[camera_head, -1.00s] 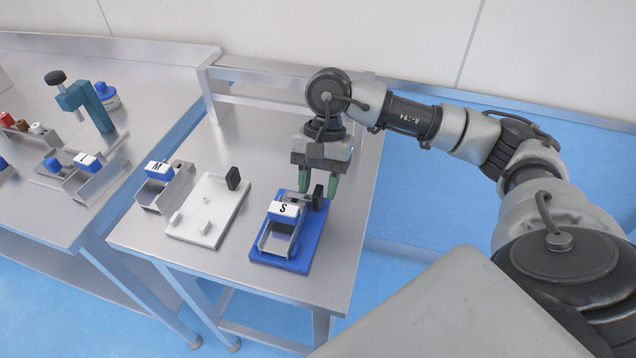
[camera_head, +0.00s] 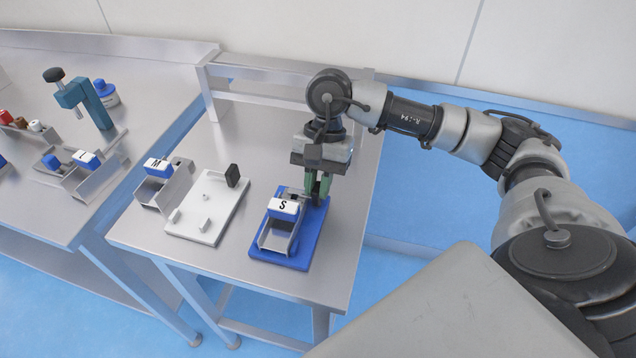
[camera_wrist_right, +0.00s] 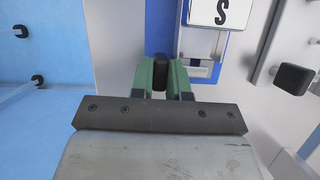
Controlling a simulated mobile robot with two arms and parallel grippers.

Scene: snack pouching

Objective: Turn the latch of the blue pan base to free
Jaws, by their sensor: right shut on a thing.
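The blue pan base (camera_head: 314,232) lies on the right part of the near steel table, with a metal pan (camera_head: 275,240) marked S on it. Its black latch (camera_wrist_right: 159,76) sits between the green fingers in the right wrist view. My right gripper (camera_head: 319,190) points down at the far right corner of the base and is shut on the latch. In the head view the fingers hide most of the latch. The blue base also shows in the right wrist view (camera_wrist_right: 160,30). My left gripper is in neither view.
A white base (camera_head: 207,215) with its own upright black latch (camera_head: 232,175) lies to the left. A side table on the left holds a teal press (camera_head: 85,105) and another pan. The table's front right is clear.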

